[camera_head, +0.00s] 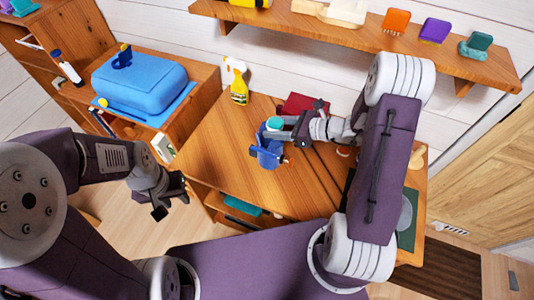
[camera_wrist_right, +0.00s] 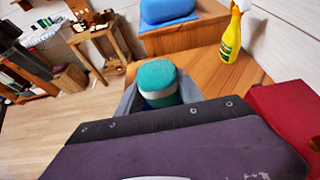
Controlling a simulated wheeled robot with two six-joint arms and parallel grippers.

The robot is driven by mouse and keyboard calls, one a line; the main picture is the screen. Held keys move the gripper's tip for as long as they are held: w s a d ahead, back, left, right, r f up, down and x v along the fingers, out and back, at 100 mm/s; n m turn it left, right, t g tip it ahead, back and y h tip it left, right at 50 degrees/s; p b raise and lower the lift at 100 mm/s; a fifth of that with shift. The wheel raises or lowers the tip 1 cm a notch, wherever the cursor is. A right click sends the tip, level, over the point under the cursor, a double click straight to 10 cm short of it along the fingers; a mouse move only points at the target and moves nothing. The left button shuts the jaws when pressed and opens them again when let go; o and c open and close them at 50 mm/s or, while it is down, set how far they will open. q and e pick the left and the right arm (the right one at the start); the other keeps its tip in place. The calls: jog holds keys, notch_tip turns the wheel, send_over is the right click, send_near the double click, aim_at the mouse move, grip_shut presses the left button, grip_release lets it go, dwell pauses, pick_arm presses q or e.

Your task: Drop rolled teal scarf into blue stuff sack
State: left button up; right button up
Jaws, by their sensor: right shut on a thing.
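The rolled teal scarf (camera_head: 274,123) has a pale band around it. My right gripper (camera_head: 278,128) is shut on it, and the scarf (camera_wrist_right: 156,75) also shows between the grey fingers (camera_wrist_right: 155,98) in the right wrist view. The blue stuff sack (camera_head: 268,152) stands on the wooden desk, right below the scarf in the head view. A bit of blue (camera_wrist_right: 163,101) shows under the scarf in the wrist view. I cannot tell whether the scarf's lower end is inside the sack's mouth. My left gripper (camera_head: 170,198) is open and empty, off the desk's left front edge.
A yellow spray bottle (camera_head: 238,82) stands at the back of the desk (camera_head: 210,150). A red box (camera_head: 302,103) lies behind my right gripper. A large blue case (camera_head: 140,85) sits on the cabinet at left. A wall shelf (camera_head: 350,38) holds small coloured items.

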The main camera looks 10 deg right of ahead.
jog(key=shift+s+f, duration=0.15)
jog(key=shift+f, duration=0.3)
jog(key=shift+s+r, duration=0.15)
jog(key=shift+r, duration=0.05)
jog(key=o, duration=1.4)
jog(key=shift+f, duration=0.1)
jog(key=v, duration=0.9)
jog(key=shift+b, duration=0.4)
